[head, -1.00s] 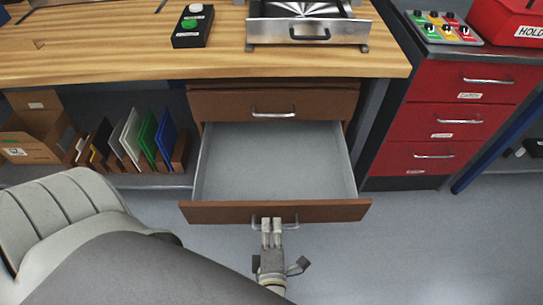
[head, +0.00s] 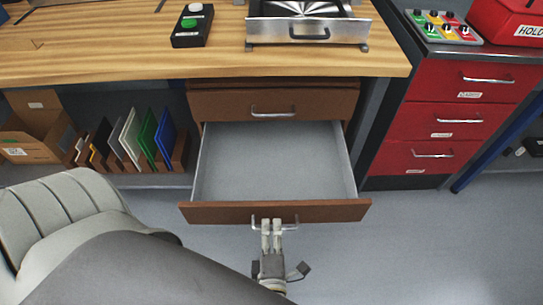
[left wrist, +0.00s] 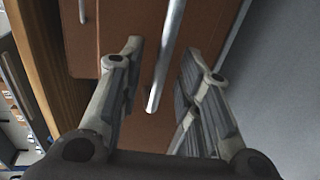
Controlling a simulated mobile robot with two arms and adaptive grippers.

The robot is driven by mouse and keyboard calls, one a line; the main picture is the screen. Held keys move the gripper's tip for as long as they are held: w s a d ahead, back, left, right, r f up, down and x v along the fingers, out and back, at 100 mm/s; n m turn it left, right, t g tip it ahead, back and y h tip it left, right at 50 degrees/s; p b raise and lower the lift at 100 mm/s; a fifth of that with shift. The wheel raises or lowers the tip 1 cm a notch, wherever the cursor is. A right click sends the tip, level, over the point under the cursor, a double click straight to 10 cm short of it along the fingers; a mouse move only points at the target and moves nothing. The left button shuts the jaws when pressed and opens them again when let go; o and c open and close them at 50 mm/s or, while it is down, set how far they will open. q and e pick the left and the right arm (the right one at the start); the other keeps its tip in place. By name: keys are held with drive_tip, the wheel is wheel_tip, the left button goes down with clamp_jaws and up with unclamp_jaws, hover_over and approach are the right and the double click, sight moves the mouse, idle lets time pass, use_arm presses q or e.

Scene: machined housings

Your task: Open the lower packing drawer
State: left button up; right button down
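The lower packing drawer (head: 230,211) is pulled well out from under the wooden bench, and its grey, empty inside shows. Its silver bar handle (head: 291,227) is on the brown front. My left gripper (head: 272,224) is at the middle of this handle, in front of the drawer. In the left wrist view, the two fingers of the left gripper (left wrist: 160,55) are spread, with the handle bar (left wrist: 171,50) between them and a gap on each side. The upper drawer (head: 225,104) is shut above. My right gripper is not in view.
A red drawer cabinet (head: 395,157) stands to the right. A rack of coloured panels (head: 130,137) and a cardboard box (head: 30,150) are on the shelf at left. The wooden bench top (head: 110,55) is above. Grey floor (head: 400,250) is clear at front right.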

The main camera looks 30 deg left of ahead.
use_arm(q)
drive_tip(key=v, duration=0.6)
drive_tip(key=shift+d, duration=0.1)
idle(0.3)
